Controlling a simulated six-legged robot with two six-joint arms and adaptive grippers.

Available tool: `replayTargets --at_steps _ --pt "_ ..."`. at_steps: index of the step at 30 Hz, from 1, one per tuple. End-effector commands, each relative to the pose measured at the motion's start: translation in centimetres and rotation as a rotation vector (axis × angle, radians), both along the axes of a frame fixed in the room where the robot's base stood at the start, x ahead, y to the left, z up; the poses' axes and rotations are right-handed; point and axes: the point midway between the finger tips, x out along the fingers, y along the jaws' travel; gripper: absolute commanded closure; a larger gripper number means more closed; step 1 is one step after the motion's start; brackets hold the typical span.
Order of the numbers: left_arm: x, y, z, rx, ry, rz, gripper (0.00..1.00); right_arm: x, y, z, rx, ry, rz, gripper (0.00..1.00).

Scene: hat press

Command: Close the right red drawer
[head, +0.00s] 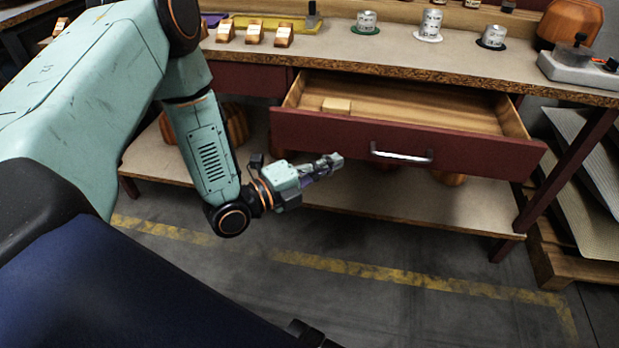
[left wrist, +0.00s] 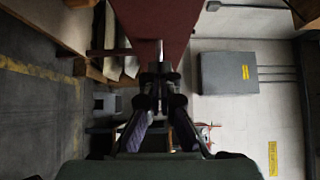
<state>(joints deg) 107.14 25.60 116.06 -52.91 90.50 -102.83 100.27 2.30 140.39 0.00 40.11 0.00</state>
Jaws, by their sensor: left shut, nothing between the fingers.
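The right red drawer (head: 400,143) is pulled out from under the workbench, with its wooden inside showing and a small wooden block (head: 337,105) in it. Its metal handle (head: 401,154) is on the front face. My left gripper (head: 334,160) is shut and empty, in front of the drawer's face, left of the handle. In the left wrist view the shut fingers (left wrist: 160,75) point along the red drawer front (left wrist: 152,22), and the handle shows just beyond the fingertips. I cannot tell whether they touch the drawer. My right gripper is not in view.
The bench top (head: 450,62) holds several cans, wooden blocks and a grey device (head: 580,68). A lower shelf (head: 410,203) runs beneath the drawer. A closed red drawer front (head: 245,79) is at the left. The floor in front is clear, with a yellow line.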

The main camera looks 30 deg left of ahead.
Motion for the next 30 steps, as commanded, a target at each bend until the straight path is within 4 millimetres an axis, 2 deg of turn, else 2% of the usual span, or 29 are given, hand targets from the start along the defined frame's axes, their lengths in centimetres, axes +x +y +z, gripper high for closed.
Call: replayTargets --at_steps 4,12,30 --pt "2.1 -1.3 -0.2 0.002 -0.002 -0.005 1.0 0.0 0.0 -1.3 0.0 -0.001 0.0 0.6" --pt "5.1 -0.1 -0.1 0.001 0.0 0.0 1.0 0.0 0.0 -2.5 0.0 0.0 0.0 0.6" --pt "5.8 0.1 0.0 0.0 0.001 0.0 1.0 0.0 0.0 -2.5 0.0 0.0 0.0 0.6"
